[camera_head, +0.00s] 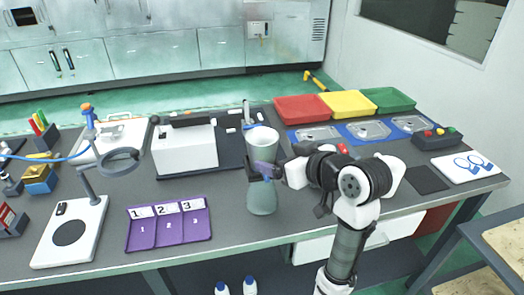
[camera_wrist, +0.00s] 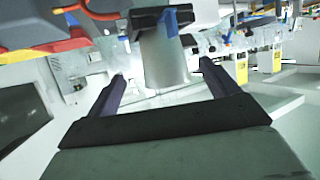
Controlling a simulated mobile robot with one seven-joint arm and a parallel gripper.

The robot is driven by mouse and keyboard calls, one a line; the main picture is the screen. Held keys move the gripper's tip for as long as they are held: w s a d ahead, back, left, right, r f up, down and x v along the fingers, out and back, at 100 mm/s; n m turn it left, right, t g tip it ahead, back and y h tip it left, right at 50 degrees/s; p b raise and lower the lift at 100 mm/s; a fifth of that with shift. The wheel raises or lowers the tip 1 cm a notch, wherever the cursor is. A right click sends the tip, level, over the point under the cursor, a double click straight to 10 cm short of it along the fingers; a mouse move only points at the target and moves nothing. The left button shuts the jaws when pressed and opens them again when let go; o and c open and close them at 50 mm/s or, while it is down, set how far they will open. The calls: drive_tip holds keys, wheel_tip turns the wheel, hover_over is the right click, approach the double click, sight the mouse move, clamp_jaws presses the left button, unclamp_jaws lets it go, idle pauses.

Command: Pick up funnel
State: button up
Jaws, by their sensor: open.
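A pale grey, open-topped vessel that looks like the funnel (camera_head: 263,140) stands upright near the middle of the bench. A grey-green lower body (camera_head: 262,198) shows below it; I cannot tell whether the two are one piece. My gripper (camera_head: 264,172) is at the join between them and hides it. In the wrist view the grey funnel (camera_wrist: 165,58) shows ahead, between and beyond the spread fingers of my gripper (camera_wrist: 162,72). The fingers are open and empty. A blue and black part (camera_wrist: 170,22) overlaps the funnel's narrower end there.
A purple numbered tray (camera_head: 168,232) lies to the left. A white box (camera_head: 185,150) on a dark base stands behind left. Red (camera_head: 300,109), yellow (camera_head: 348,103) and green (camera_head: 388,100) bins stand at the back right. A ring on a stand (camera_head: 118,163) is further left.

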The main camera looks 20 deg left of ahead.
sight(271, 154)
drive_tip(key=x, duration=0.3)
drive_tip(key=shift+a, duration=0.1)
drive_tip(key=p+x, duration=0.2)
drive_tip(key=x, duration=0.2)
drive_tip(key=shift+s+a+r, duration=0.1)
drive_tip(key=shift+a, duration=0.05)
drive_tip(key=shift+w+a+f, duration=0.35)
drive_tip(key=shift+a, duration=0.05)
drive_tip(key=c, duration=1.1)
